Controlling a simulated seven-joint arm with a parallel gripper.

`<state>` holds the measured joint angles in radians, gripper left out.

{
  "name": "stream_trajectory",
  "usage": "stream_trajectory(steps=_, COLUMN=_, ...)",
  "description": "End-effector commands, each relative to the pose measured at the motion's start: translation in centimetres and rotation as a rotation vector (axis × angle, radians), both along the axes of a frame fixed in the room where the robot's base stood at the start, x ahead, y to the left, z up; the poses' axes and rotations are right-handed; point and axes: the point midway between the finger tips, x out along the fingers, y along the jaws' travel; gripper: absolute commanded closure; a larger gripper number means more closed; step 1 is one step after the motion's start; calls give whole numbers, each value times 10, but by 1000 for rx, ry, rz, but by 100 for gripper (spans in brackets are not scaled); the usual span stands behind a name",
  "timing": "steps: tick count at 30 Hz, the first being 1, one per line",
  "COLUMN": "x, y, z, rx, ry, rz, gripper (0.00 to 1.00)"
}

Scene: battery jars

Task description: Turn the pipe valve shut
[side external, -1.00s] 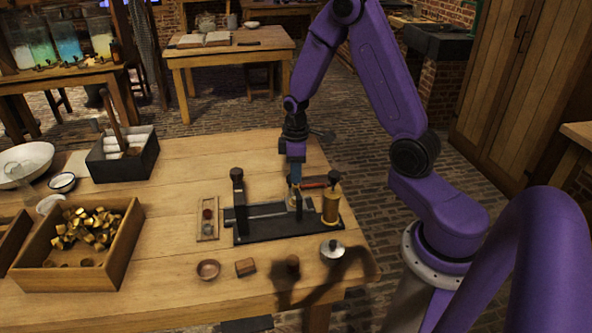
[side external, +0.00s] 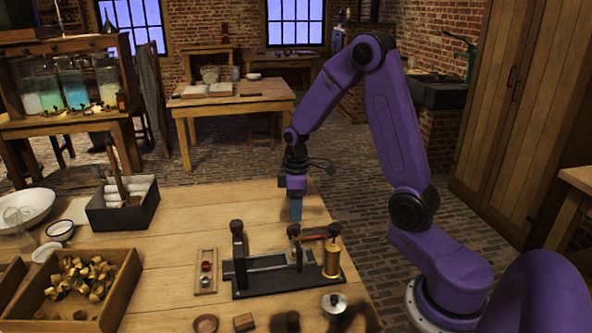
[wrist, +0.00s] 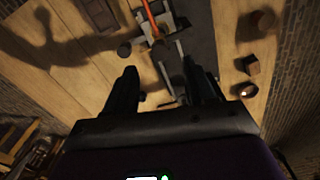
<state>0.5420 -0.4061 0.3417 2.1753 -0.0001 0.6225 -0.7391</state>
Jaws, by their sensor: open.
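A black metal rig (side external: 270,290) with posts and a brass cylinder (side external: 332,260) stands on the wooden table. A short red handle (side external: 313,238) runs between the middle post and the cylinder top; I take it as the valve's. It also shows as an orange-red bar at the top of the wrist view (wrist: 150,18). My gripper (side external: 296,212) points down, just above and behind the middle post in the side view. Its fingers are apart and empty in the wrist view (wrist: 163,82). I cannot tell how far the valve is turned.
A small wooden rack (side external: 206,284) with a red bead lies left of the rig. A wooden tray of brass pieces (side external: 125,290) and a black box (side external: 150,213) are further left. A silver-lidded pot (side external: 334,303) and small wooden pieces sit in front. The table behind the rig is clear.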

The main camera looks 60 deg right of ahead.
Motion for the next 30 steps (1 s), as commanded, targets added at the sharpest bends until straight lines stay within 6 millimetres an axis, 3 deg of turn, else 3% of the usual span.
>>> stream_trajectory(steps=9, x=1, y=0, z=68, rx=-1, ry=-7, rz=1, gripper=45)
stream_trajectory(steps=15, x=1, y=0, z=101, rx=-1, ry=-4, rz=2, gripper=45)
stream_trajectory(steps=21, x=0, y=0, z=116, rx=0, ry=-1, rz=2, gripper=45)
stream_trajectory(steps=30, x=0, y=0, z=118, rx=0, ry=-1, rz=2, gripper=45)
